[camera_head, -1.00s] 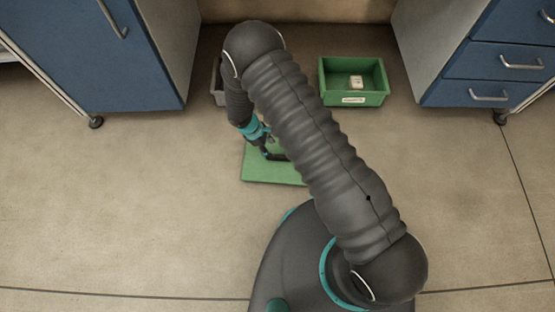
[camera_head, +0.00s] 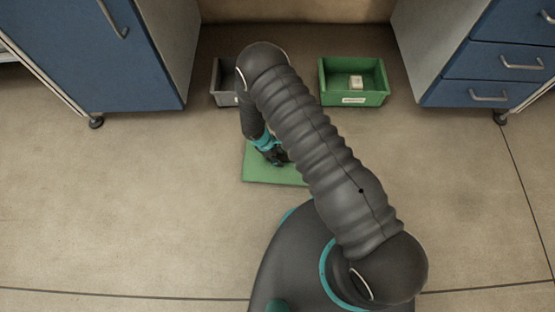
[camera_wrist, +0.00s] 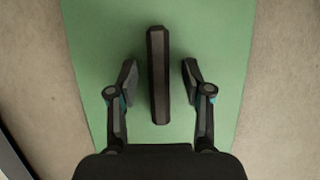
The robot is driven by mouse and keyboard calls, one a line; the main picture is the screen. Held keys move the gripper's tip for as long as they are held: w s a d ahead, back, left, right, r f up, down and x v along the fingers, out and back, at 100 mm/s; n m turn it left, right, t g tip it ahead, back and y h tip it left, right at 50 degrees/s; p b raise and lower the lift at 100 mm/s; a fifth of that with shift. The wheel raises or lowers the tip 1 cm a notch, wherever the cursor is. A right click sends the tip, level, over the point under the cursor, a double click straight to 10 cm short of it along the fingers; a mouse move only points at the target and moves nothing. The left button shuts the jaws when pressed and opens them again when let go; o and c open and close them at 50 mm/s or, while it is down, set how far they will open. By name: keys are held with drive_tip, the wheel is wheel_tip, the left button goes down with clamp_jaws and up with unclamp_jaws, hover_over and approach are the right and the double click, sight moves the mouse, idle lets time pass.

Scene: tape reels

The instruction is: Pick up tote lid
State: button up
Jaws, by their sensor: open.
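The tote lid (camera_head: 262,176) is a flat green panel lying on the floor in front of my base. In the wrist view the lid (camera_wrist: 225,40) fills the middle of the picture, with a dark bar-shaped handle (camera_wrist: 158,75) standing out lengthwise near its centre. My gripper (camera_wrist: 160,82) is open, one finger on each side of the handle's near half, with a gap on both sides. In the head view my gripper (camera_head: 277,160) is over the lid, and my arm hides the lid's right part and the handle.
A green tote (camera_head: 352,99) with a small pale box (camera_head: 356,81) inside stands at the back right. A grey tote (camera_head: 224,99), partly hidden by my arm, stands at the back left. Blue cabinets (camera_head: 105,60) flank both sides. The floor at left is clear.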

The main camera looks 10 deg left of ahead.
idle(0.4)
clamp_jaws()
